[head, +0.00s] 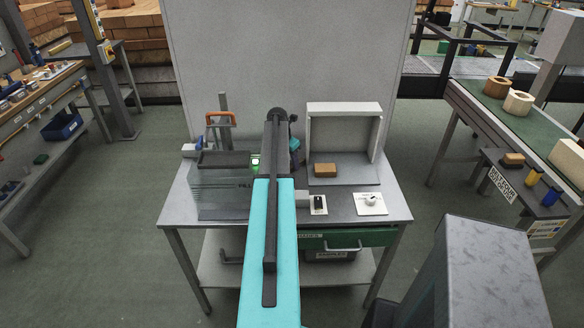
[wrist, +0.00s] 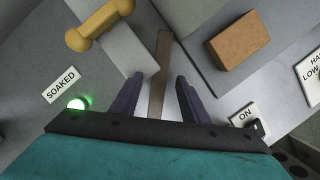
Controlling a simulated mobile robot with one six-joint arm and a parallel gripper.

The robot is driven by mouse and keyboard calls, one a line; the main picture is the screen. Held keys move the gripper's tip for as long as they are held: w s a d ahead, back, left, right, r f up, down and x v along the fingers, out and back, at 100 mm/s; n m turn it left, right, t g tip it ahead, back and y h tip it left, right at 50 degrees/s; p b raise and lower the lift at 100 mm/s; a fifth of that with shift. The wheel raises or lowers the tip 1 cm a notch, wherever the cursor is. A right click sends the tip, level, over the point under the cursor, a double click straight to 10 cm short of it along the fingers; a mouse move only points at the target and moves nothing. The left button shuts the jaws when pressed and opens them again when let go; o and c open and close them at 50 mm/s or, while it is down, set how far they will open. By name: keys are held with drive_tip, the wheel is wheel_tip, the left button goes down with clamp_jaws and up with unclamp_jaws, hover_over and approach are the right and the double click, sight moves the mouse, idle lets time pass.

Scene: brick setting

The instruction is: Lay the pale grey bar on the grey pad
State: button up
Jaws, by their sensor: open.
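My gripper (wrist: 160,88) is open, with its two dark fingers apart at the middle of the wrist view. A narrow brownish-grey strip (wrist: 161,62) runs lengthwise between and beyond the fingers. I cannot tell whether it is the pale grey bar or whether a finger touches it. A pale grey block (wrist: 122,48) lies left of it, beside a yellow-orange handle (wrist: 100,24). I cannot clearly pick out the grey pad in either view. In the head view, my arm hides the gripper and the table's middle.
A brown brick (head: 325,170) sits in an open-fronted pale booth (head: 344,108); it also shows in the wrist view (wrist: 237,40). A clear tank (head: 222,195) stands left, near a lit green lamp (wrist: 76,103) and a SOAKED label (wrist: 61,85). Switches (head: 319,205) are at the front.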

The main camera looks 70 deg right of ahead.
drive_tip(key=shift+x, duration=0.9)
drive_tip(key=shift+c, duration=0.3)
clamp_jaws()
